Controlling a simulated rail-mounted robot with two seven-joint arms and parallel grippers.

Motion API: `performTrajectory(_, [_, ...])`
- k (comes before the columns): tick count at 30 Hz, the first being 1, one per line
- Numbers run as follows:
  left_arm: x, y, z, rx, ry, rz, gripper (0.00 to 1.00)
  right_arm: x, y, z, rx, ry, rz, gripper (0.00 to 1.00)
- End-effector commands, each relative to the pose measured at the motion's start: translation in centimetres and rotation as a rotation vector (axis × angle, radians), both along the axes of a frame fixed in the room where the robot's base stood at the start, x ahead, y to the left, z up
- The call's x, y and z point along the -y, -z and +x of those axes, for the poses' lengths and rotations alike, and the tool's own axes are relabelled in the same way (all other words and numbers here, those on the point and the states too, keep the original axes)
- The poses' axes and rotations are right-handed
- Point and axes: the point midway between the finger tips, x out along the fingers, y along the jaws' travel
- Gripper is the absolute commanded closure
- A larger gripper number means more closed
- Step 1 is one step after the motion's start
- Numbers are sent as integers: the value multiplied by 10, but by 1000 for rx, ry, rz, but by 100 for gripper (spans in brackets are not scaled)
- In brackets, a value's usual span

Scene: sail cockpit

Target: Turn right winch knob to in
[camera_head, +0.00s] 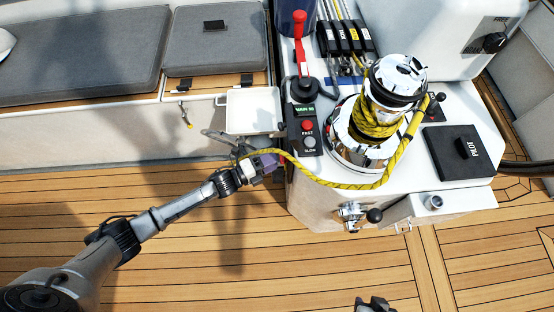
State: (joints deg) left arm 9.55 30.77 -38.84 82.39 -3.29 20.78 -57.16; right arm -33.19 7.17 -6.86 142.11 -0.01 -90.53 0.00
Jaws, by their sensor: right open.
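A silver winch (398,72) with yellow rope (372,120) wrapped on its drum stands on the white console. Left of it is a black control panel with a red lever (302,50), a small green-lit display (304,110) and a red button (307,126). A small black knob (440,97) sits right of the winch, and another black knob (374,215) is on the console's front; I cannot tell which is the winch knob. My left gripper (268,164) is beside the console at the rope's tail; its fingers are unclear. My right gripper (375,304) is open at the bottom edge, partly cut off.
Labelled rope clutches (346,38) stand behind the winch. A black PILOT cover (462,151) lies on the right of the console. Grey cushions (85,50) line the bench at upper left. A white box (252,110) is beside the console. The teak floor (300,270) in front is clear.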

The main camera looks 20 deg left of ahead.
Motion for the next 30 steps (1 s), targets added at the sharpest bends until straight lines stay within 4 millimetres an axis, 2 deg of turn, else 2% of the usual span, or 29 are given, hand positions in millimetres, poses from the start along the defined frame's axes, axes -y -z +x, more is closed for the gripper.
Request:
performTrajectory(6, [13,1,15,-1,-1,-1,62,-1,7,0,-1,2,4,57])
performTrajectory(19, [16,0,19,-1,-1,-1,62,-3,8,0,-1,5,9,57])
performTrajectory(30, [16,0,19,-1,-1,0,96,-2,8,-1,-2,4,7,57])
